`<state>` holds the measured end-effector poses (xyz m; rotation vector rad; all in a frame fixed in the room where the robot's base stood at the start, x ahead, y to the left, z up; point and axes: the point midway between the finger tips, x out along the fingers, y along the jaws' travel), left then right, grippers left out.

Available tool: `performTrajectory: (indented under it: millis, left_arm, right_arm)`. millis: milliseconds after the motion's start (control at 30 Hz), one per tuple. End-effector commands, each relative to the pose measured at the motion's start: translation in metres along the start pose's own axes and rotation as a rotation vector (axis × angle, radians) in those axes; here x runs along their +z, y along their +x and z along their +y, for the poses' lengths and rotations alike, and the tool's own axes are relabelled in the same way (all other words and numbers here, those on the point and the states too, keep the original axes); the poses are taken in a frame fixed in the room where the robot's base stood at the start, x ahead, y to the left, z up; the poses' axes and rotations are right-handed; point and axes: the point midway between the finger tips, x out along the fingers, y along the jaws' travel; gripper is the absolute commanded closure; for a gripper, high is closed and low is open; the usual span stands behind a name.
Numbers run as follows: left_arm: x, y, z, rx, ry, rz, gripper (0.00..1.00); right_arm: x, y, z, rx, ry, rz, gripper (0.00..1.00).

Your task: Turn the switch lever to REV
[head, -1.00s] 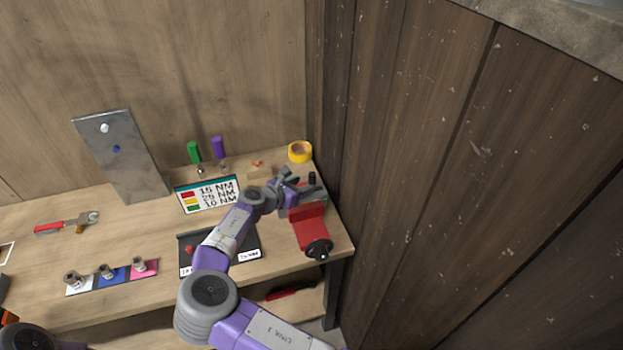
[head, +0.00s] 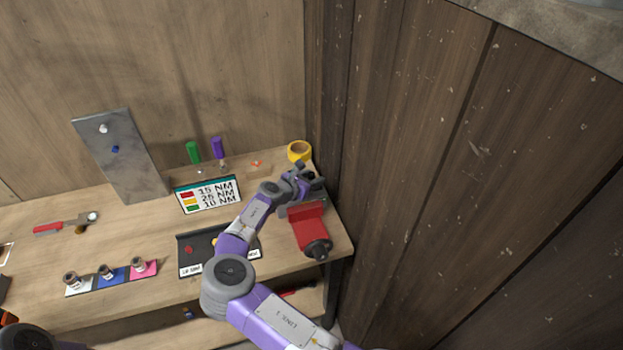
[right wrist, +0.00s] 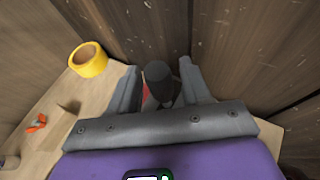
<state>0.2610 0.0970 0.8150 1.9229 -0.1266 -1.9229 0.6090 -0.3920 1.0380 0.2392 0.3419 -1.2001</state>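My right gripper (head: 314,178) is over the right end of the workbench, close to the dark wood wall. In the right wrist view its two fingers (right wrist: 160,78) are apart. A dark, round-topped upright piece (right wrist: 159,82) stands between them, probably the switch lever; I cannot tell whether the fingers touch it. A little red shows behind it. No REV marking is readable, and the switch body is hidden by my gripper in the head view. My left gripper is out of view.
A red device with a black end (head: 311,232) lies just in front of my right gripper. A yellow tape roll (head: 299,151) is behind it, also in the right wrist view (right wrist: 89,59). A torque sign (head: 208,195) stands to the left. The dark wall (head: 400,180) closes off the right.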

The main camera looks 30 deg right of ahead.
Motion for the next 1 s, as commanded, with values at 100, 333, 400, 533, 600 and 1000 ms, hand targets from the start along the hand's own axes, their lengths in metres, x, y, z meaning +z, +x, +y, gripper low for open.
performTrajectory:
  millis: [100, 333, 400, 533, 600, 1000]
  left_arm:
    - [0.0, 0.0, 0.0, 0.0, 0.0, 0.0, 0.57]
    - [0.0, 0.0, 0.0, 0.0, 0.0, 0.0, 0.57]
    - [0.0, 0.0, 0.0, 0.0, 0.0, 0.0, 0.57]
    - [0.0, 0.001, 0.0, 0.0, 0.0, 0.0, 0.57]
    - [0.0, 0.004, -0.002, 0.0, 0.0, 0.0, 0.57]
    - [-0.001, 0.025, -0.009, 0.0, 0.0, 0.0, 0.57]
  right_arm:
    - [0.0, 0.0, 0.0, 0.0, 0.0, 0.0, 0.71]
    - [0.0, 0.0, 0.0, -0.001, 0.0, 0.0, 1.0]
    - [0.0, 0.0, 0.0, -0.001, 0.0, 0.0, 1.0]
    - [-0.001, -0.001, 0.0, -0.002, -0.004, -0.005, 1.0]
    - [-0.003, -0.002, 0.002, -0.006, -0.018, -0.023, 1.0]
    - [-0.011, -0.016, 0.013, -0.052, -0.126, -0.202, 1.0]
